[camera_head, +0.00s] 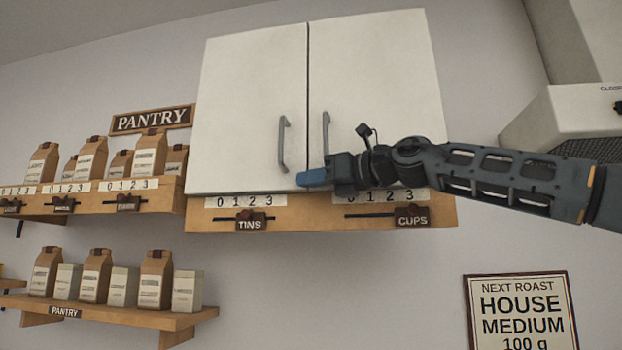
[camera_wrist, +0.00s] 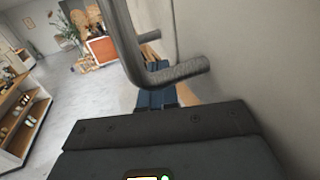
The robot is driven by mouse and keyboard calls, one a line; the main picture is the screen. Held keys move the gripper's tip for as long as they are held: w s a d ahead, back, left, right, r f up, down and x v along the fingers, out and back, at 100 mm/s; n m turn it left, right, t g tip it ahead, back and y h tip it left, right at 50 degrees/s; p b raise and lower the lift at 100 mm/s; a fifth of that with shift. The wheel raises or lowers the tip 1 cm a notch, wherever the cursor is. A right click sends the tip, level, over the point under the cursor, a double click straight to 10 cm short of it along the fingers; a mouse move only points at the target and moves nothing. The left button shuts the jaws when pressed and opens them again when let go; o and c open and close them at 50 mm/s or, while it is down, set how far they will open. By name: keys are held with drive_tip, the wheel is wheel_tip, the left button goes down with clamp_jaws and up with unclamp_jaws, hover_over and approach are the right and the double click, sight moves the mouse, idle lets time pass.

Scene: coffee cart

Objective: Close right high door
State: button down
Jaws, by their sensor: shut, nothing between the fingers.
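The white wall cabinet has a right door (camera_head: 375,75) and a left door (camera_head: 250,100), each with a grey bar handle near the middle seam. The right door looks about flush with the left one, with a thin dark seam between; I cannot tell whether it is fully shut. My gripper (camera_head: 312,178) is shut and empty, its blue fingertips in front of the doors' lower middle, below the right handle (camera_head: 326,135). In the wrist view a grey handle (camera_wrist: 180,72) crosses close in front of the blue fingers (camera_wrist: 155,98). Contact with the door cannot be told.
A wooden ledge (camera_head: 300,217) with TINS and CUPS sliders runs under the cabinet. Pantry shelves (camera_head: 110,318) with bags stand at left. A white hood-like unit (camera_head: 560,115) is at right, above a roast sign (camera_head: 520,310).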

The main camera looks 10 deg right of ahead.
drive_tip(key=shift+w+d+r, duration=0.1)
drive_tip(key=shift+d, duration=0.2)
drive_tip(key=b+v, duration=0.2)
drive_tip(key=v, duration=0.5)
drive_tip(key=shift+s, duration=0.3)
